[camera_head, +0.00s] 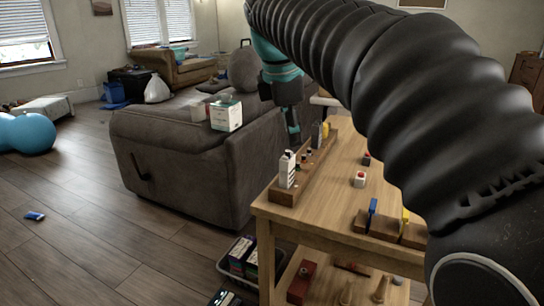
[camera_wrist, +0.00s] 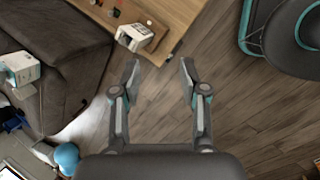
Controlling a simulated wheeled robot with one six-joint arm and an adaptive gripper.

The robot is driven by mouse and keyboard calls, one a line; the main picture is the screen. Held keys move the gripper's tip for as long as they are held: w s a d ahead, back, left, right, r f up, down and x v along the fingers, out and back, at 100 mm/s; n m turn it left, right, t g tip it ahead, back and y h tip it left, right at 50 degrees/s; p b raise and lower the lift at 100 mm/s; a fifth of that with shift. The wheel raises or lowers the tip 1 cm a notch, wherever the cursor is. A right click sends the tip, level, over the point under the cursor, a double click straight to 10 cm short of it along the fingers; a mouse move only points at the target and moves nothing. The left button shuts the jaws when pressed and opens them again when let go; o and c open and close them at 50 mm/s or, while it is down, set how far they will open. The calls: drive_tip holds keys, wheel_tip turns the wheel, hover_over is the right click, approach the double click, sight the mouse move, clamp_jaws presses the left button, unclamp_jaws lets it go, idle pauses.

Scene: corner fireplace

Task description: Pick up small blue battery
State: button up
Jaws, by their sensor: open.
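No blue thing is plain to me as a battery. A small upright blue piece (camera_head: 372,210) stands in a wooden block on the wooden table. A small blue and white item (camera_head: 35,216) lies on the floor at the left; it is too small to identify. My gripper (camera_head: 293,128) hangs near the far left edge of the table, by the grey sofa. In the wrist view my gripper (camera_wrist: 160,66) is open, with nothing between its fingers and wooden floor beyond them. I cannot make out either small blue item in the wrist view.
The table (camera_head: 335,205) carries a wooden rack (camera_head: 310,172) with a white bottle (camera_head: 287,170), and red-and-white buttons. The sofa (camera_head: 180,155) stands close beside it, a white box (camera_head: 226,115) on top. A bin (camera_head: 237,262) sits below. The left floor is largely clear.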

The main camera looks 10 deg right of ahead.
drive_tip(key=w+a+r+n+h, duration=0.1)
drive_tip(key=w+a+r+n, duration=0.25)
drive_tip(key=w+n, duration=0.3)
drive_tip(key=g+b, duration=0.1)
drive_tip(key=b, duration=0.1)
hover_over(288, 150)
drive_tip(key=a, duration=0.2)
drive_tip(key=f, duration=0.7)
drive_tip(key=shift+s+f, duration=0.25)
drive_tip(key=shift+s, duration=0.1)
drive_tip(key=shift+b+x, duration=0.5)
drive_tip(key=shift+x, duration=2.15)
drive_tip(key=shift+s, duration=0.15)
clamp_jaws()
